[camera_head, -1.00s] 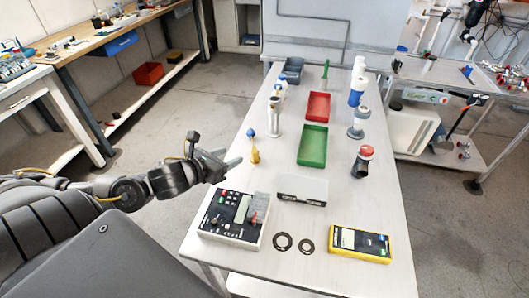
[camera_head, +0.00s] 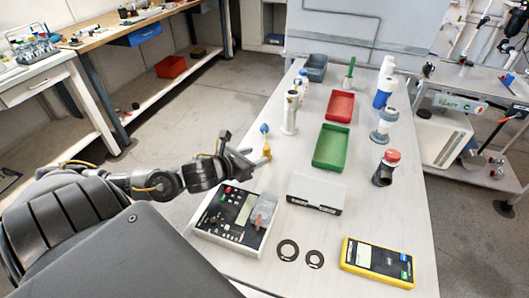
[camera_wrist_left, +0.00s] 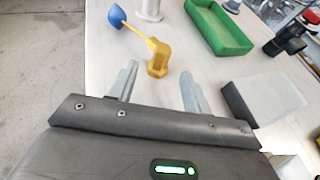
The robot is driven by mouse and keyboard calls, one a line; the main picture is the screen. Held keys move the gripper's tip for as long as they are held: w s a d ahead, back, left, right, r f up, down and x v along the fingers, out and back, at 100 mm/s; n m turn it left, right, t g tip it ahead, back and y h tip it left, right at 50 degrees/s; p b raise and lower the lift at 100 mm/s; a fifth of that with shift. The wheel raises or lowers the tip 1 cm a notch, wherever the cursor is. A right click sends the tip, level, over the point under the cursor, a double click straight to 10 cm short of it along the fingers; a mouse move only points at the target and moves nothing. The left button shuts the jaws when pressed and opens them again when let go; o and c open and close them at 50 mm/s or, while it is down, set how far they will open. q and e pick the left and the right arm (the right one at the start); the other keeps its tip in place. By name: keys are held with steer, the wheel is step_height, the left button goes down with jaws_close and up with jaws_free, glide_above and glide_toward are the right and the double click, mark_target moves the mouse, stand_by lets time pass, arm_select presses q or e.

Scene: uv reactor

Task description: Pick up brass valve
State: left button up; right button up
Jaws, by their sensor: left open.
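The brass valve (camera_head: 266,148) stands on the white table, a yellow body with a blue handle end. In the left wrist view the brass valve (camera_wrist_left: 158,58) lies just ahead of the fingers, roughly between their lines, with its blue end up and left. My left gripper (camera_head: 246,162) is open and close to the valve's near side in the head view. In the left wrist view my left gripper (camera_wrist_left: 160,84) shows two spread fingers with nothing between them. My right gripper is not in view.
A control box (camera_head: 236,217) stands on the table just below the left gripper. A white box (camera_head: 316,193), a green tray (camera_head: 332,147) and a white cylinder (camera_head: 290,113) are near the valve. A yellow meter (camera_head: 377,262) lies at the front right.

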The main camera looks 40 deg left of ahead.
mark_target(264, 152)
arm_select(q)
steer(key=shift+x, duration=1.1)
steer(key=shift+w+f, duration=0.2)
steer(key=shift+w, duration=0.1)
steer(key=shift+w+p, duration=0.3)
steer(key=shift+p, duration=0.2)
steer(key=p+x, duration=0.1)
steer(key=x, duration=0.2)
steer(key=shift+w, duration=0.3)
steer(key=shift+w+f, duration=0.3)
steer(key=shift+w, duration=0.1)
jaws_close()
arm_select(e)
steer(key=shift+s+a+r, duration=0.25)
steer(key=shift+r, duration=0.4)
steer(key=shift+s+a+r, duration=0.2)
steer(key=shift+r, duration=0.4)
